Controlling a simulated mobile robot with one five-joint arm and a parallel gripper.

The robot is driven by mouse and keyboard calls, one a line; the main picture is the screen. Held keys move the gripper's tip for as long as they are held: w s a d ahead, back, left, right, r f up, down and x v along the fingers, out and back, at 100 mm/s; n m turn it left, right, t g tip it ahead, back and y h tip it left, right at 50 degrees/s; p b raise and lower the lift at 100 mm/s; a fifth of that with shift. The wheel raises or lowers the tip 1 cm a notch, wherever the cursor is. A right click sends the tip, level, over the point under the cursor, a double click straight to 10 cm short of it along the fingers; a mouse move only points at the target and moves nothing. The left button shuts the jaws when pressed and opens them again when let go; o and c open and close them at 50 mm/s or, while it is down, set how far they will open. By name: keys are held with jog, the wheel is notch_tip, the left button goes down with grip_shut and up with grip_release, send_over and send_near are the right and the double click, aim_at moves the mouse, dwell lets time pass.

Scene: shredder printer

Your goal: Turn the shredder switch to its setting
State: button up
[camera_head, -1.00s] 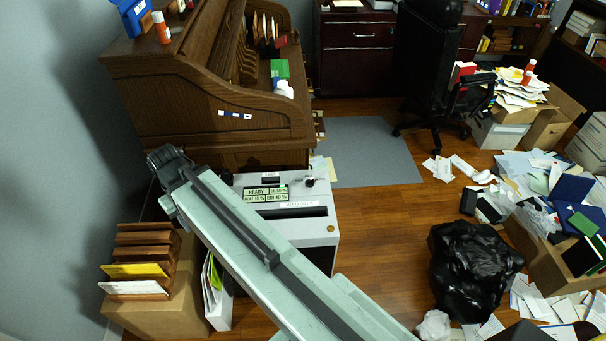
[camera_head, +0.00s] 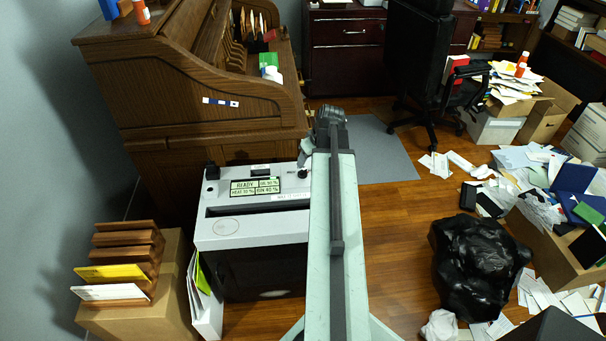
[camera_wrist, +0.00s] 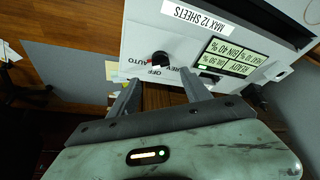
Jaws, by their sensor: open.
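The shredder (camera_head: 248,228) is a pale grey box with a black front, standing before the wooden desk. Its switch (camera_wrist: 161,61) is a round black knob on the top panel, with OFF, AUTO and REV printed around it. In the head view the switch (camera_head: 303,173) is just left of my arm. My gripper (camera_wrist: 159,78) is open in the wrist view, its two fingers pointing at the panel on either side of the knob's near side. I cannot tell whether they touch it, or which mark the knob points to. In the head view my fingers are mostly hidden.
A green display (camera_head: 255,187) reads READY with percentages. A black knob-like part (camera_head: 212,171) sits at the panel's left. A box with a wooden file rack (camera_head: 120,262) stands at left. A black bag (camera_head: 478,265) and scattered papers lie right; some floor between is clear.

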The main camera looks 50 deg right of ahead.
aim_at(303, 170)
jog(key=b+x, duration=0.7)
jog(key=x, duration=0.1)
jog(key=shift+r, duration=0.1)
jog(key=shift+c, duration=0.3)
jog(key=c, duration=1)
jog(key=shift+a, duration=0.25)
grip_shut()
jog(key=shift+d, duration=0.2)
jog(key=n, duration=0.1)
jog(key=n+y, duration=0.1)
jog(key=n, duration=0.1)
jog(key=n+y, duration=0.1)
jog(key=n, duration=0.1)
jog(key=shift+d, duration=0.3)
jog(key=n+y, duration=0.1)
jog(key=n, duration=0.2)
jog(key=n+g+y, duration=0.1)
jog(key=n, duration=0.2)
jog(key=shift+w+d+n+g, duration=0.15)
jog(key=shift+n+g, duration=0.15)
